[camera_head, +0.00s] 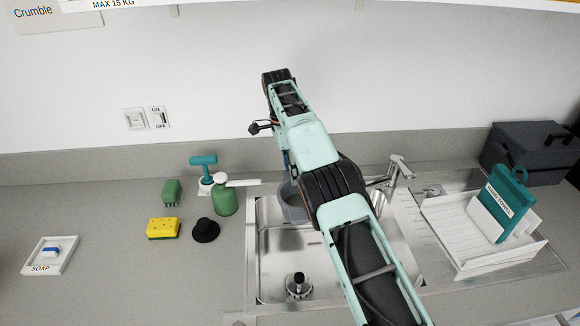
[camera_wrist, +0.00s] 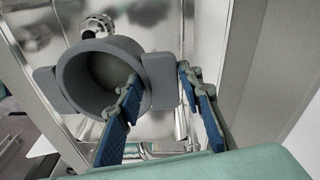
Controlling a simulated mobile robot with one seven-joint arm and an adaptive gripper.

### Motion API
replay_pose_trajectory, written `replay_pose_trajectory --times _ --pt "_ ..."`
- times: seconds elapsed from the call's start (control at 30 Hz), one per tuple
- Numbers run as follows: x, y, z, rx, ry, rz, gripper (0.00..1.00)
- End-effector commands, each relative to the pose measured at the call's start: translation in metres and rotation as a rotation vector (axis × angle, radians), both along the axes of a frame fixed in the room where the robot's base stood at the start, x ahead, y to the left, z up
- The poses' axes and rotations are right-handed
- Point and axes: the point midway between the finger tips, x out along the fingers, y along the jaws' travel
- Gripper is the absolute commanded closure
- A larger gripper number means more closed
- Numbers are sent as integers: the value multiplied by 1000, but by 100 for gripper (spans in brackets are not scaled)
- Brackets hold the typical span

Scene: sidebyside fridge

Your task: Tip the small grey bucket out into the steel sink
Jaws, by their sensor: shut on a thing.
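The small grey bucket (camera_head: 292,212) is over the back left part of the steel sink (camera_head: 275,262), partly hidden behind my arm. In the wrist view the bucket (camera_wrist: 72,92) shows its round opening and two side lugs. Its opening faces the camera and it looks roughly upright. Its inside is grey-green; I cannot tell what it holds. My gripper (camera_wrist: 158,80) has one blue finger inside the bucket and the other outside, shut on the wall at the right lug. In the head view the gripper (camera_head: 288,165) is mostly hidden by my arm.
A tap (camera_head: 394,175) stands behind the sink, close to my arm. A white dish rack (camera_head: 470,235) is on the right. A green bottle (camera_head: 225,200), black knob-shaped item (camera_head: 206,230) and yellow sponge (camera_head: 162,228) stand left. The sink's front left is clear around a drain plug (camera_head: 298,284).

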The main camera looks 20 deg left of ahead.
Motion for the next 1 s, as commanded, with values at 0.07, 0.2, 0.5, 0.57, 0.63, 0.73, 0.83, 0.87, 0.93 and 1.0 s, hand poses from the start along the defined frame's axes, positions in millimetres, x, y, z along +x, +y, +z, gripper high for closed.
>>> replay_pose_trajectory --times 0.07,0.2,0.5,0.57,0.63,0.73,0.83,0.87,0.93,1.0 --pt "0 0 2 1 -1 0 100" --pt "0 0 2 1 -1 0 100" --pt "1 0 0 8 -2 -1 100" --pt "1 0 -1 13 -1 0 100" --pt "2 0 -3 22 -1 0 100" --pt "2 0 -6 37 -2 1 100" --pt "2 0 -10 52 -3 1 100" --pt "1 0 -12 57 -3 0 100" --pt "0 -1 -14 69 -5 0 100" --pt "-1 -2 -17 81 -6 -2 100"
